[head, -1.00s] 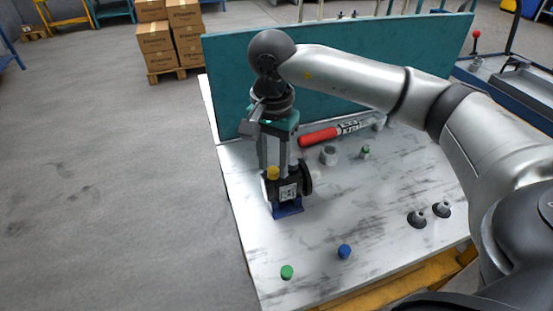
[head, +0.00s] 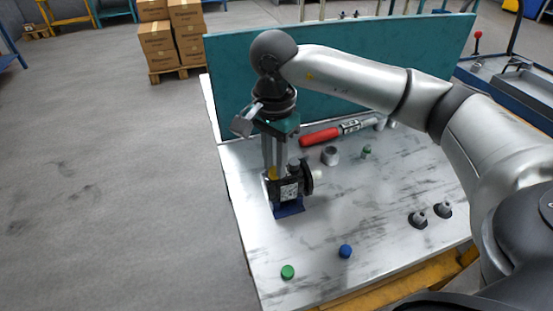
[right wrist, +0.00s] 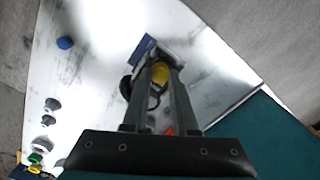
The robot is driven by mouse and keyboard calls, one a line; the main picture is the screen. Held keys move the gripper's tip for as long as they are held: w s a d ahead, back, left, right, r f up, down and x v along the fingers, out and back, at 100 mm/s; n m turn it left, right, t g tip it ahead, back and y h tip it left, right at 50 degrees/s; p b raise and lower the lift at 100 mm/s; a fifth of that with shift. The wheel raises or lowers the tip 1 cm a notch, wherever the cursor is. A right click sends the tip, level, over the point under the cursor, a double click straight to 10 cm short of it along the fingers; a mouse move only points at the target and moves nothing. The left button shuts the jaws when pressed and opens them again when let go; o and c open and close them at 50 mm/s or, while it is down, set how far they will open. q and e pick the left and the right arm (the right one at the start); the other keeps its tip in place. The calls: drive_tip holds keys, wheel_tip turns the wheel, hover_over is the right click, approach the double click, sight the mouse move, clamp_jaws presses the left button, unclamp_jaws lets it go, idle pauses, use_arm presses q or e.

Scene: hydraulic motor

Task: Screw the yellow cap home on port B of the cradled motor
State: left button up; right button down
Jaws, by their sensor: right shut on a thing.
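The dark motor (head: 288,190) sits upright in a blue cradle (head: 290,210) near the table's left edge. The yellow cap (head: 272,174) is at the top of the motor, partly covered by a finger. My right gripper (head: 273,170) points straight down and is shut on this cap. In the right wrist view the cap (right wrist: 160,73) shows between the two fingers, over the motor. I cannot tell whether the cap is fully seated, as its lower edge and the port are hidden. My left gripper is not in view.
A green cap (head: 288,272) and a blue cap (head: 345,251) stand at the table's front. A red-handled torque wrench (head: 320,137) lies before the teal panel (head: 350,85). A grey ring-like part (head: 330,156), a small green-banded part (head: 366,152) and two grey cones (head: 418,219) stand to the right.

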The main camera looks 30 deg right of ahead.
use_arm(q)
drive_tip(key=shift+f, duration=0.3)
use_arm(e)
drive_tip(key=m, duration=0.3)
drive_tip(key=shift+f, duration=0.35)
drive_tip(key=shift+a+m, duration=0.1)
drive_tip(key=shift+m, duration=0.2)
drive_tip(key=shift+m, duration=0.3)
drive_tip(key=c, duration=0.9)
unclamp_jaws()
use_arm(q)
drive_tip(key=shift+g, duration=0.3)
use_arm(e)
drive_tip(key=shift+r, duration=0.15)
